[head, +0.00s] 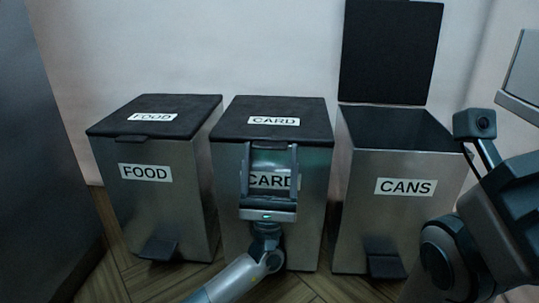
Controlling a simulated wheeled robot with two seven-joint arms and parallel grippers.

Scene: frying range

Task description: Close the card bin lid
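The card bin (229,215) is a steel bin with a CARD label, in the middle of the head view. Its black lid (272,111) lies flat on top, shut. My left gripper (272,150) is in front of the bin with its fingers pointing up, near the lid's front edge. The fingers are spread apart with nothing seen between them. It partly covers the front label, and I cannot tell if it touches the lid. My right arm (485,215) shows at the right, but its fingers are not seen.
The food bin (150,210) stands left with its lid (160,115) shut. The cans bin (390,225) stands right with its lid (390,50) upright and open. Foot pedals stick out low on these two. A wall is close behind; a dark panel (40,150) is at the left.

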